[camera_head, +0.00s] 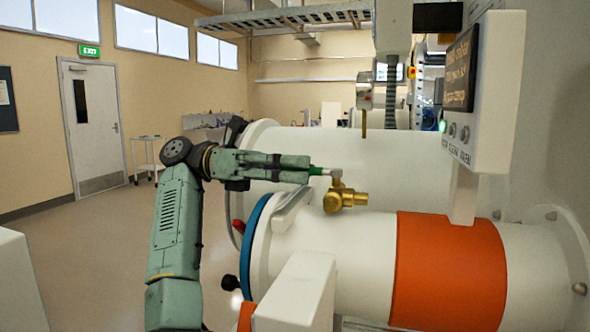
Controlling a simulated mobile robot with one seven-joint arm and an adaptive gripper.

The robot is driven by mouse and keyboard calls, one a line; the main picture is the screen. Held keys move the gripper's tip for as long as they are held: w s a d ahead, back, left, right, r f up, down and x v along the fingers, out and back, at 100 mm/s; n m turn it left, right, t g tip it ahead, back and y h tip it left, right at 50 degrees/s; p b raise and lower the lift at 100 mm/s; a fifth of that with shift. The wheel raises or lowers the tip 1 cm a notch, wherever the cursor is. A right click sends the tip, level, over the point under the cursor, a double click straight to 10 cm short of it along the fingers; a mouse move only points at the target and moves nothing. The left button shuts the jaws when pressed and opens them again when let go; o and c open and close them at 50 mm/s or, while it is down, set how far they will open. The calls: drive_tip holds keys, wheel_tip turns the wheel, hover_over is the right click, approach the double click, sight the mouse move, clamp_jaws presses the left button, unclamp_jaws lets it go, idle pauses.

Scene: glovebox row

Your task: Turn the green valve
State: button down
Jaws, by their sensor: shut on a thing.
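My gripper (306,169) reaches in from the left above the white cylinder and is shut on the green valve (316,171). Only a small green part shows at the fingertips; the fingers hide the rest. A pale grey-white piece (328,172) continues right from the green part towards a brass fitting (345,197). The brass fitting sits on top of the near white cylinder, just below and right of the fingertips. How far the valve is turned cannot be told.
The near white cylinder (365,250) has a blue ring (258,250) and an orange band (448,268). Another white cylinder (300,148) lies behind it. A control panel (488,95) stands at the right. Open floor (100,255) lies left of my arm.

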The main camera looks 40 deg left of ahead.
drive_tip(key=shift+r, duration=0.15)
drive_tip(key=c, duration=1.6)
unclamp_jaws()
drive_tip(key=shift+c, duration=0.2)
drive_tip(key=shift+s, duration=0.1)
